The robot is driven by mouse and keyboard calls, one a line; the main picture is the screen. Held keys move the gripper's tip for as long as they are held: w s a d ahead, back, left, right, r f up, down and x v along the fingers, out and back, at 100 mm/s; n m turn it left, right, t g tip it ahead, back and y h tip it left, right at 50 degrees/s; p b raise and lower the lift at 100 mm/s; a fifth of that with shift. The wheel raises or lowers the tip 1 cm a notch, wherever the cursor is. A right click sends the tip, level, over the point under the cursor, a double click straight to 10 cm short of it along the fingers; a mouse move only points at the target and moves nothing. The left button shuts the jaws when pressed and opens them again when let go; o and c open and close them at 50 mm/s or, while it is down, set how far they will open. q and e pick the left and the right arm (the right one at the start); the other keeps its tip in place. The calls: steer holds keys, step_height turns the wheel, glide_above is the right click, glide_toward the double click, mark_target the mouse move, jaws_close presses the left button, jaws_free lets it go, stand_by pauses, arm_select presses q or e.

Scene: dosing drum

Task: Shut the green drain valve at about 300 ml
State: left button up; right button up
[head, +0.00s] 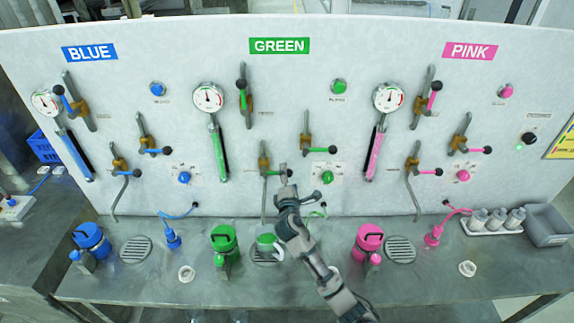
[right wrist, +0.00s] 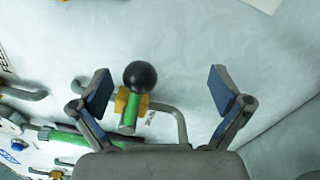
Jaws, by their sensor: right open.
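The green drain valve (head: 264,162) is the lower brass valve under the GREEN sign, with a spout running down from it. Its green lever sticks out to the right in the head view. My right gripper (head: 286,177) is open, close to this lever. In the right wrist view, a green lever with a black ball knob (right wrist: 140,76) stands between the spread fingers of my right gripper (right wrist: 158,92), with no visible finger contact. A white cup with green in it (head: 267,242) stands below the spout; its level is too small to read. My left gripper is out of view.
A green sight tube (head: 219,150) hangs below a gauge (head: 208,97) left of the valve. A green knob (head: 328,177) is to its right. A green-lidded container (head: 224,240) stands left of the cup. Blue and pink sections flank the green one.

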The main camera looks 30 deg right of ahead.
steer(key=p+v, duration=0.3)
steer(key=v, duration=0.6)
stand_by(0.4)
